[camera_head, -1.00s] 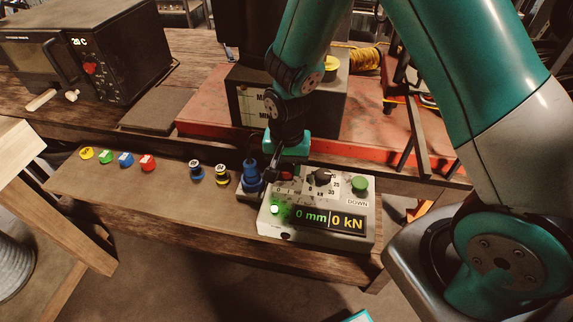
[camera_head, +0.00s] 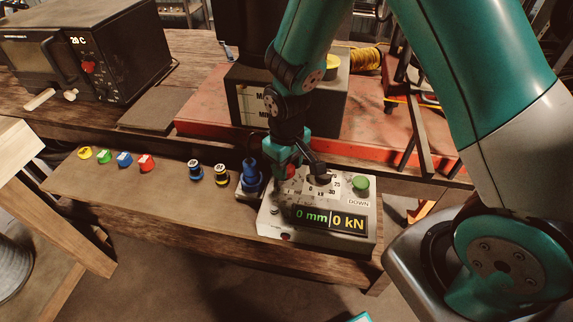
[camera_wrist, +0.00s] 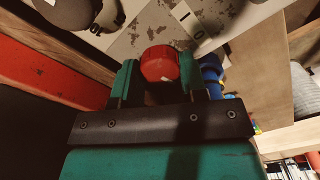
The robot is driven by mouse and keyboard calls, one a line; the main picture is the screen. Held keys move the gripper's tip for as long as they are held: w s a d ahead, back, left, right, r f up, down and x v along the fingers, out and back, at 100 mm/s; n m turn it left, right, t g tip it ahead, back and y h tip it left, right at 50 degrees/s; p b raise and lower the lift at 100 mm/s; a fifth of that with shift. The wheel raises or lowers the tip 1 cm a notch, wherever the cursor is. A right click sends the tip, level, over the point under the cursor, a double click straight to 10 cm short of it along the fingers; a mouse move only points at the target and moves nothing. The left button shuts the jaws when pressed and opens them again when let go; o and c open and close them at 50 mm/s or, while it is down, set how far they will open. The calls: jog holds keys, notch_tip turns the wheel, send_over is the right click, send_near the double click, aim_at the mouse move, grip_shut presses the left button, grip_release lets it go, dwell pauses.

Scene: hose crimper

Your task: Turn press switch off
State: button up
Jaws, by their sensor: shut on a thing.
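The press control box (camera_head: 330,245) is pale and worn, at the front edge of the bench. Its display (camera_head: 331,219) reads 0 mm and 0 kN. A small round lamp (camera_head: 275,212) at its left is unlit. My gripper (camera_head: 290,172) is down at the box's back left. In the wrist view its fingers (camera_wrist: 160,82) stand either side of a round red button (camera_wrist: 160,62) and are shut on it.
A dark rotary knob (camera_head: 322,178) and a green DOWN button (camera_head: 361,183) stand right of my gripper. A blue fitting (camera_head: 251,177) is close on the left. Several coloured caps line the shelf farther left. The red press base (camera_head: 395,150) lies behind.

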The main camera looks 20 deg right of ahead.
jog(key=n, duration=0.6)
jog(key=shift+n, duration=0.4)
dwell(0.3)
jog(key=o, duration=0.9)
jog(key=shift+r, duration=0.1)
notch_tip(320, 180, up, 17)
jog(key=shift+r+b, duration=0.15)
jog(key=shift+b, duration=0.95)
jog(key=s+a+r+m+y, duration=0.1)
jog(key=s, duration=0.5)
jog(key=s+a+r+m+y, duration=0.1)
jog(key=s+a, duration=0.1)
jog(key=s, duration=0.4)
jog(key=s+a+r+m+y, duration=0.1)
jog(key=s+r+y, duration=0.1)
jog(key=s, duration=0.4)
jog(key=shift+s+a+m, duration=0.2)
jog(key=shift+a+m, duration=0.15)
jog(key=shift+m, duration=0.05)
